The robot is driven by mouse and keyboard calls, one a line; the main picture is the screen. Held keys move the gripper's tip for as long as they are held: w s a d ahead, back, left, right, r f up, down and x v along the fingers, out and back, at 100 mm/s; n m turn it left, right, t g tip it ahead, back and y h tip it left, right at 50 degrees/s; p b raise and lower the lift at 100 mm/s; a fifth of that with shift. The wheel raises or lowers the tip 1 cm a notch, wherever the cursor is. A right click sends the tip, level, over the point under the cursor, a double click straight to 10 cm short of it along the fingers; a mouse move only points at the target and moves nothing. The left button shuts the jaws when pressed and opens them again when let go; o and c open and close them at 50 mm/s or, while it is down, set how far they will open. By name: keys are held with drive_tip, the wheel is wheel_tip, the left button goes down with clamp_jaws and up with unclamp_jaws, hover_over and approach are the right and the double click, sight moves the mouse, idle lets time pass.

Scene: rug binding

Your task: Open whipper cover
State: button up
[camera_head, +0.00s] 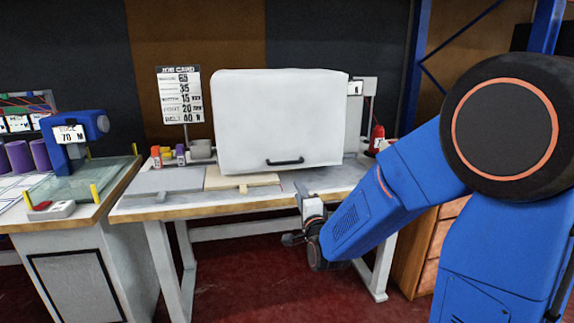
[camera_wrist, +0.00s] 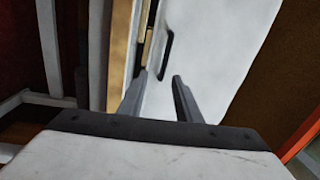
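The whipper cover (camera_head: 282,115) is a large white box-like hood standing down on the table in the head view. Its dark bar handle (camera_head: 285,161) is low on the front face. In the wrist view the cover (camera_wrist: 215,50) fills the upper middle, with the handle (camera_wrist: 166,45) ahead of the fingertips. My gripper (camera_head: 301,188) is just below and right of the handle, in front of the table edge. In the wrist view its two fingers (camera_wrist: 160,77) are apart with nothing between them. The handle is apart from the fingers. What is under the cover is hidden.
The table (camera_head: 140,206) holds a grey plate (camera_head: 165,181) and a beige board (camera_head: 240,178) at the cover's front left. A job card (camera_head: 180,95) stands behind. A red bottle (camera_head: 377,138) is to the right. A second workbench (camera_head: 75,260) is at left.

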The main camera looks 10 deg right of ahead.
sight(287, 164)
drive_tip(key=shift+m+t, duration=0.5)
drive_tip(key=w+r, duration=0.1)
drive_tip(key=w, duration=0.5)
drive_tip(key=w+r, duration=0.1)
drive_tip(key=w, duration=0.4)
drive_tip(key=w+r, duration=0.1)
drive_tip(key=w, duration=0.5)
drive_tip(key=shift+w+a+r, duration=0.15)
drive_tip(key=shift+w+r, duration=0.05)
drive_tip(key=shift+w, duration=0.1)
clamp_jaws()
